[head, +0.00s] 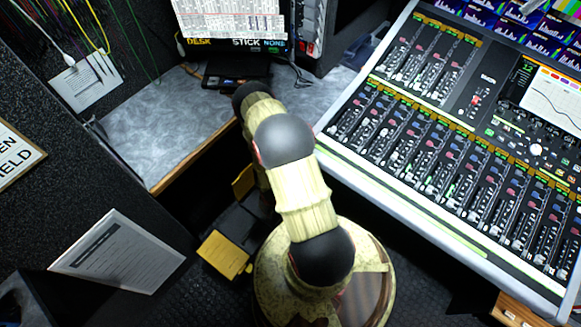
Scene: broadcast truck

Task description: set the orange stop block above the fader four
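The mixing console (340,165) fills the right side of the head view, with a lower bank of faders (455,185) and a shorter bank above it. The strips run slantwise down to the right; their numbers are too small to read, so I cannot pick out fader four with certainty. I see no orange stop block. My arm, cream with black joints, rises in the middle and reaches up to the desk's edge, left of the console. My gripper does not show; the far end of the arm is hidden behind its own links.
A grey desk (165,130) with a wooden edge lies at the left, with a black box (238,70) at its back. A black-and-yellow object (225,254) is low beside my arm. A printed sheet (118,252) stands at the lower left. Dark floor lies between desk and console.

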